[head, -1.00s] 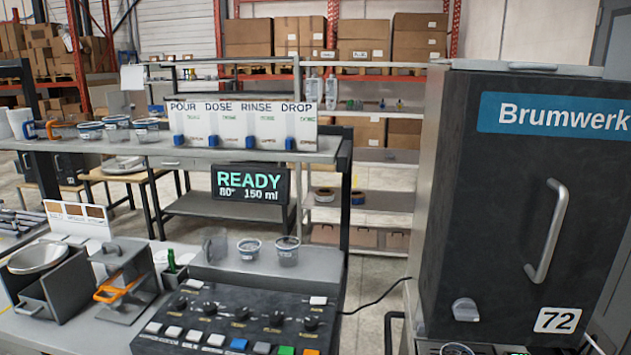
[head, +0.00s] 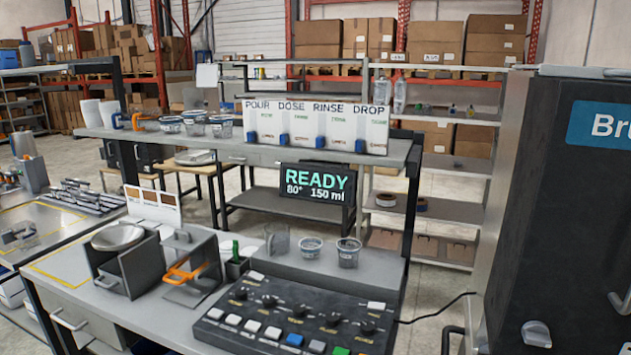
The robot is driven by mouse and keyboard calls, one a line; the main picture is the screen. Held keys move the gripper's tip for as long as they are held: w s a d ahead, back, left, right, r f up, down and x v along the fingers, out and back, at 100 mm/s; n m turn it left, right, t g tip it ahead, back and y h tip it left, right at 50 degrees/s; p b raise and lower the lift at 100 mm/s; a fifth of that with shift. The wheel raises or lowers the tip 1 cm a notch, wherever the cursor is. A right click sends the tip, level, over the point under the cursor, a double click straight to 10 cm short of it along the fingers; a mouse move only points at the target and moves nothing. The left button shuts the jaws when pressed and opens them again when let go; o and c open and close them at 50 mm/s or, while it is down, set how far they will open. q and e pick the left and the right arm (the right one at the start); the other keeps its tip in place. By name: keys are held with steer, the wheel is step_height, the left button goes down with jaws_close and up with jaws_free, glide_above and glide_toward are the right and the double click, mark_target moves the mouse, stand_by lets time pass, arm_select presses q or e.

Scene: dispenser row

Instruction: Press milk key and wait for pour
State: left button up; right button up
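A dark control panel (head: 290,315) with knobs and a front row of keys stands at the lower middle of the head view. Its keys are white, blue, grey and green; the label of the milk key is too small to read. The display (head: 317,192) above it reads READY, 80°, 150 ml. Neither of my grippers shows in the head view.
A large dark Brumwerk machine (head: 560,210) fills the right side. A shelf above carries a POUR, DOSE, RINSE, DROP board (head: 315,127) and several cups (head: 195,124). A grey stand with an orange clamp (head: 186,272) and a bin with a bowl (head: 118,237) stand left of the panel.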

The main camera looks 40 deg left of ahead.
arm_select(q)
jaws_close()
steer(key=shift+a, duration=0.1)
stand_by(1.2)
